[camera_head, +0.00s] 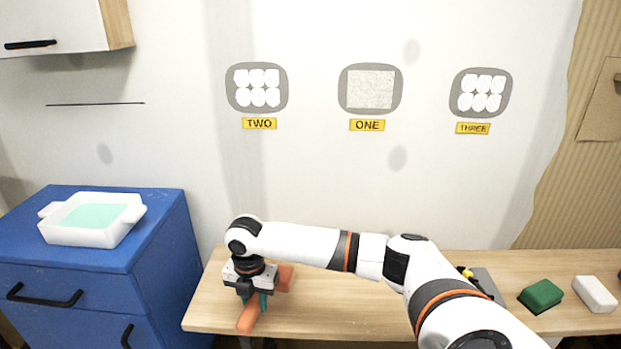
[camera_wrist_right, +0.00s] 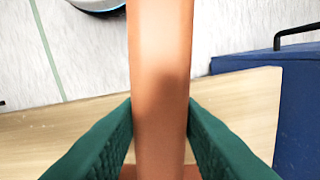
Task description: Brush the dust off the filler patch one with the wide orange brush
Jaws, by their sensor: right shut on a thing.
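Filler patch one (camera_head: 370,88) is a speckled pale square on a grey rounded patch on the wall, above the yellow label ONE (camera_head: 367,125). My right gripper (camera_head: 257,303) points down over the left end of the wooden bench. It is shut on the wide orange brush (camera_head: 248,319), whose orange handle (camera_wrist_right: 160,60) lies between the green fingers in the right wrist view. Another orange part (camera_head: 285,277) shows behind the gripper. I cannot tell whether the brush touches the bench. The bristles are not clearly visible. My left gripper is not in view.
Patches two (camera_head: 257,88) and three (camera_head: 481,92) flank patch one. A blue cabinet (camera_head: 90,255) with a white tray (camera_head: 80,235) of pale green liquid stands left of the bench (camera_head: 350,305). A green block (camera_head: 541,296) and a white block (camera_head: 594,294) lie on the bench's right.

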